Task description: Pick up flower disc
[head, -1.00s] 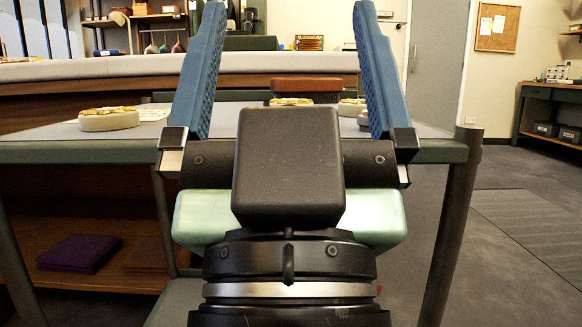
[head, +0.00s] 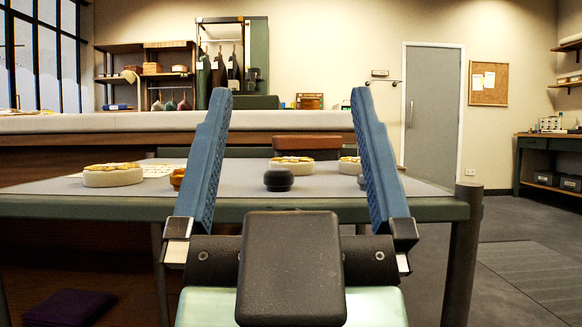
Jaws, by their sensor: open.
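My gripper (head: 290,95) is open and empty, its two blue fingers pointing up in the picture toward the table (head: 445,189). Round pale stands with gold, flower-like tops lie on the table: a left one (head: 112,176), a middle one (head: 292,166) seen between my fingers, and a right one (head: 349,166) partly hidden by my right finger. I cannot tell which gold top is the flower disc. None touches my gripper.
A black knob-like object (head: 279,180) stands near the table's front, between my fingers. A small orange-brown object (head: 177,178) is beside my left finger. A red-brown block (head: 307,142) lies farther back. A purple cloth (head: 68,308) is low at left.

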